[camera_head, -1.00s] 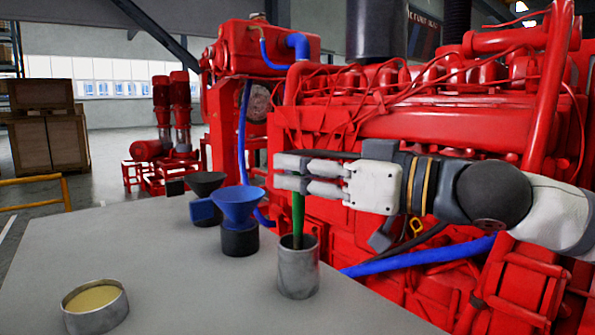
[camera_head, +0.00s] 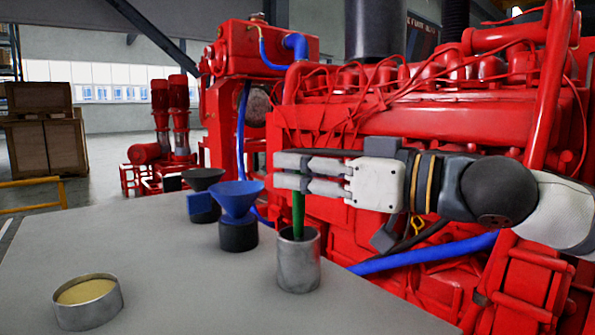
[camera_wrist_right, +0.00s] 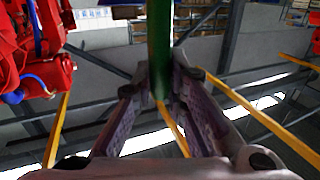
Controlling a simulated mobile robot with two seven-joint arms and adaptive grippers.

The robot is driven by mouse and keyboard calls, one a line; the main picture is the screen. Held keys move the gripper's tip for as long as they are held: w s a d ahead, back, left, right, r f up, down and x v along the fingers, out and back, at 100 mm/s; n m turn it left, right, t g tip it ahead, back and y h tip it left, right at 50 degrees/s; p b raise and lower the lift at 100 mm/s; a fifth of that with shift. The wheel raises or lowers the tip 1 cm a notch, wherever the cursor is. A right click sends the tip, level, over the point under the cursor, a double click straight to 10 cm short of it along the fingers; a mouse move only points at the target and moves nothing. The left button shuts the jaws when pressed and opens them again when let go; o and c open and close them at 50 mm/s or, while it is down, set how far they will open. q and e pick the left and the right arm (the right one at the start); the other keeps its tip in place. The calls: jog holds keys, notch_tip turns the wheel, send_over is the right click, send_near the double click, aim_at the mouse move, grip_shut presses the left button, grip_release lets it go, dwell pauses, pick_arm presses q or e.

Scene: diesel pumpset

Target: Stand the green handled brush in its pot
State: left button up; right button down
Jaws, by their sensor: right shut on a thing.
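The green handled brush (camera_head: 298,214) stands about upright, its lower end inside the grey metal pot (camera_head: 299,267) on the table. Its bristles are hidden in the pot. My right gripper (camera_head: 290,172) comes in from the right, level, above the pot, and is shut on the green handle. In the right wrist view the handle (camera_wrist_right: 159,50) runs between the two fingers (camera_wrist_right: 165,95). Whether the brush touches the pot's bottom cannot be seen. My left gripper is not in view.
A blue funnel (camera_head: 238,199) on a dark base and a black funnel (camera_head: 203,181) stand left of the pot. A round tin (camera_head: 88,302) with yellowish contents sits front left. The red engine (camera_head: 420,125) rises close behind my right arm. The front middle table is clear.

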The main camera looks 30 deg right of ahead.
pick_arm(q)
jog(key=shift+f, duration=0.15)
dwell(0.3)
pick_arm(e)
jog(key=shift+f+b, duration=0.1)
jog(key=shift+b, duration=0.2)
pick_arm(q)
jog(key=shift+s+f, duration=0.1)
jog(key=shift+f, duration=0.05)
pick_arm(e)
jog(key=c, duration=1.5)
grip_release()
jog(key=shift+c, duration=0.2)
jog(key=shift+o, duration=0.4)
jog(key=o, duration=0.3)
jog(key=shift+o, duration=0.2)
jog(key=shift+r+p, duration=2.25)
jog(key=shift+r, duration=1.4)
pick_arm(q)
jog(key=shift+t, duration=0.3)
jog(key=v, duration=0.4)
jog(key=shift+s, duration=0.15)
pick_arm(e)
jog(key=shift+f, duration=0.1)
